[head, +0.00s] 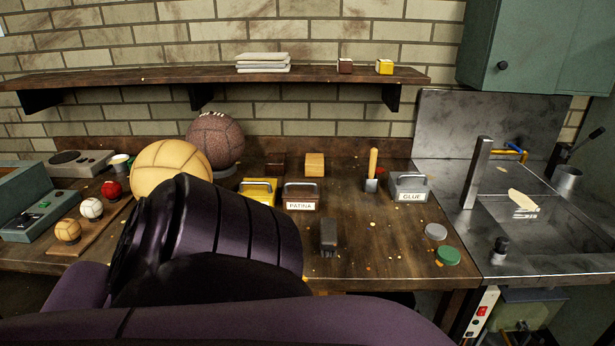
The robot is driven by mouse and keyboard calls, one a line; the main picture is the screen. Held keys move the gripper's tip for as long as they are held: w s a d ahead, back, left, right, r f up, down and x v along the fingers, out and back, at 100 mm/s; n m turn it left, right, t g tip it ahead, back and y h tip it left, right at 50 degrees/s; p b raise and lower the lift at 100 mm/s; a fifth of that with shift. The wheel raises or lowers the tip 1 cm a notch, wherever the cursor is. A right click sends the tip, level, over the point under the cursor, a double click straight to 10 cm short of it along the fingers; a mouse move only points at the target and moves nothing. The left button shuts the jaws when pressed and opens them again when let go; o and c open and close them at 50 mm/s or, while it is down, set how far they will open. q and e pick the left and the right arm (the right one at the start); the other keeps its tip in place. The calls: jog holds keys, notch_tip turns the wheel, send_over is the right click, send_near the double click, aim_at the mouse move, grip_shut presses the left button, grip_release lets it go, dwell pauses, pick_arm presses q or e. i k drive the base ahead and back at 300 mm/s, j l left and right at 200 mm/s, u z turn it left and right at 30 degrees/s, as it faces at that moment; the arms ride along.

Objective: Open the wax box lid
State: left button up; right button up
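A yellow box (258,192) with a metal handle on its lid stands on the wooden workbench. Its lower front is hidden behind my dark purple arm, and I can read no label on it. Its lid looks shut. Right beside it stands a brown box (301,197) labelled PATINA, also with a handle on top. A grey box (408,187) labelled GLUE stands farther right. No box that I can see is labelled wax. My arm fills the lower left foreground, in front of the bench. Neither gripper's fingers can be made out.
A tan ball (170,169) and a dark red ball (215,141) stand left of the boxes. A dark block (328,236), a wooden-handled tool (372,170) and a green lid (448,256) are on the workbench (375,262). A sink (545,229) is at right.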

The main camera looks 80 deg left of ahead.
aim_at(251, 187)
jog(key=u, duration=2.7)
